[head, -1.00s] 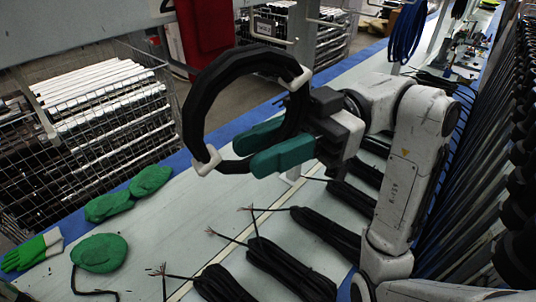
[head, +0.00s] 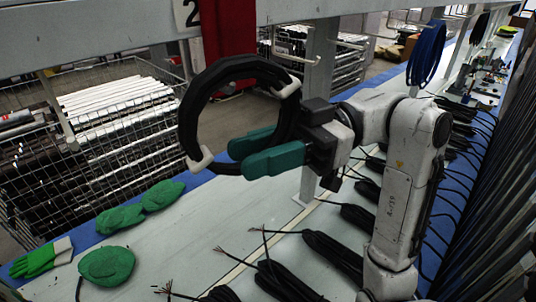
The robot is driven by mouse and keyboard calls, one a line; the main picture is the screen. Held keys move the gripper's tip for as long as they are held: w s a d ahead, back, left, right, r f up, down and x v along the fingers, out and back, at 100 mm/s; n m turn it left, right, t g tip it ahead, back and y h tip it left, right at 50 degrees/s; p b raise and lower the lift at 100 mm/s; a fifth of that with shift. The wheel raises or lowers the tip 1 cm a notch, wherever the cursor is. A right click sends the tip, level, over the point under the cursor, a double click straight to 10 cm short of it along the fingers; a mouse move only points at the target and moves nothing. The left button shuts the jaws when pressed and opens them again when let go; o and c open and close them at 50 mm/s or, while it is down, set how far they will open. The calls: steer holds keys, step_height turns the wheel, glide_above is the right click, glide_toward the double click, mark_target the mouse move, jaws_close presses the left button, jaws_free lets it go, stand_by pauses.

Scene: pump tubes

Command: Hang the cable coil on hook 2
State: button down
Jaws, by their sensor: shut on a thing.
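The cable coil (head: 190,110) is a thick black ring with white clips at its upper right and lower left. My gripper (head: 262,150) has green fingers and is shut on the right side of the coil, holding it upright in the air above the table. A plate with the number 2 (head: 188,13) is on the grey rail (head: 90,45), above and left of the coil. I cannot tell whether this hook belongs to the plate; no other hook shows directly under the number.
A red cloth (head: 230,42) hangs behind the coil. A blue coil (head: 427,52) hangs at upper right. A grey post (head: 317,100) stands behind my gripper. Green pads (head: 106,266), gloves (head: 38,260) and black cable bundles (head: 285,280) lie on the table (head: 180,245).

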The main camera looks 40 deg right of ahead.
steer(key=shift+w+f+b, duration=0.3)
steer(key=shift+w+b, duration=0.1)
steer(key=shift+w, duration=0.6)
steer(key=shift+w+f+b, duration=0.25)
steer(key=shift+w+b, duration=0.1)
steer(key=shift+w, duration=0.6)
steer(key=c, duration=0.8)
jaws_free()
steer(key=shift+o, duration=0.2)
steer(key=shift+d, duration=0.1)
steer(key=b+v, duration=0.2)
steer(key=v, duration=0.8)
steer(key=shift+d, duration=0.3)
steer(key=shift+s, duration=0.1)
